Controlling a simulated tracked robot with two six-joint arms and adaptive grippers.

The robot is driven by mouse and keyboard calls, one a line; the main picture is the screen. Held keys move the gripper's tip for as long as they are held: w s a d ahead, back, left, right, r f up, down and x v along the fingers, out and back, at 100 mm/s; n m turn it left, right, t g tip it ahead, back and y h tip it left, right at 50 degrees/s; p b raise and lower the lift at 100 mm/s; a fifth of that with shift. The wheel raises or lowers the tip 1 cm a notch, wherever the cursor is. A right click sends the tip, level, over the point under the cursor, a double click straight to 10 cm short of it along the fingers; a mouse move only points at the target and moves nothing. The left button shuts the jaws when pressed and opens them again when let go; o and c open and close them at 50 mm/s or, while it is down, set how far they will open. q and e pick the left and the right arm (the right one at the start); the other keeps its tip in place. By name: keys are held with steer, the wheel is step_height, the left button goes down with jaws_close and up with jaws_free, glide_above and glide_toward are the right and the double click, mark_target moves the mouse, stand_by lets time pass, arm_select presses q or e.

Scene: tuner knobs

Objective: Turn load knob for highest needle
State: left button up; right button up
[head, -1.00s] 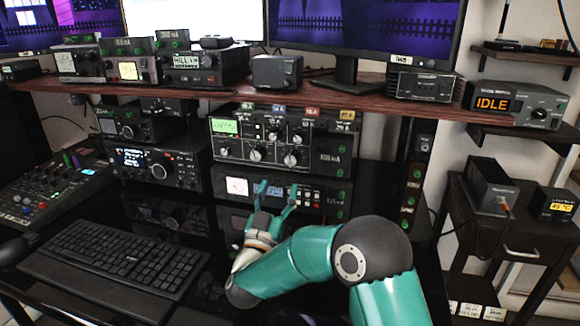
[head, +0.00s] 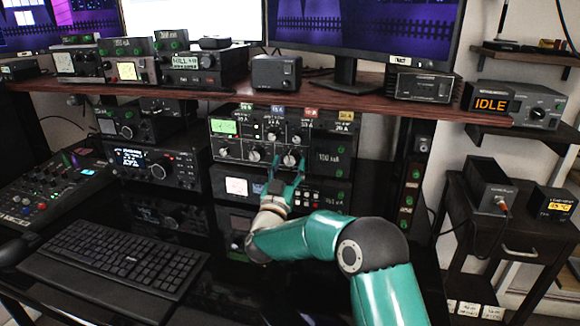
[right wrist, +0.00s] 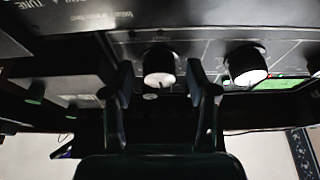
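The tuner panel (head: 240,146) is a dark unit with a green display (head: 224,126) and several white-faced knobs. Its labels are too small to read, so I cannot tell which is the load knob. My right gripper (head: 287,168) is in front of the lower right large knob (head: 291,158). In the right wrist view this knob (right wrist: 159,68) sits between my open fingers (right wrist: 160,88), with a gap on both sides. A second large knob (right wrist: 247,66) is beside it. A pale meter (head: 236,187) is on the unit below; its needle is not readable. My left gripper is not in view.
A wooden shelf (head: 190,93) runs above the tuner. A keyboard (head: 120,260) lies on the dark desk to the left, and another radio (head: 155,165) stands left of the tuner. An orange IDLE display (head: 491,104) is at the right.

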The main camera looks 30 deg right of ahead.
steer(key=c, duration=0.9)
steer(key=shift+a+f+m+b, duration=0.1)
steer(key=shift+f+m+b, duration=0.1)
steer(key=shift+m+b, duration=0.35)
steer(key=shift+w+r+m+g+h+b, duration=0.1)
steer(key=shift+m+g+h+b, duration=0.2)
steer(key=shift+m+g+b, duration=0.25)
steer(key=shift+r, duration=0.1)
steer(key=o, duration=1.1)
steer(key=shift+o, duration=0.2)
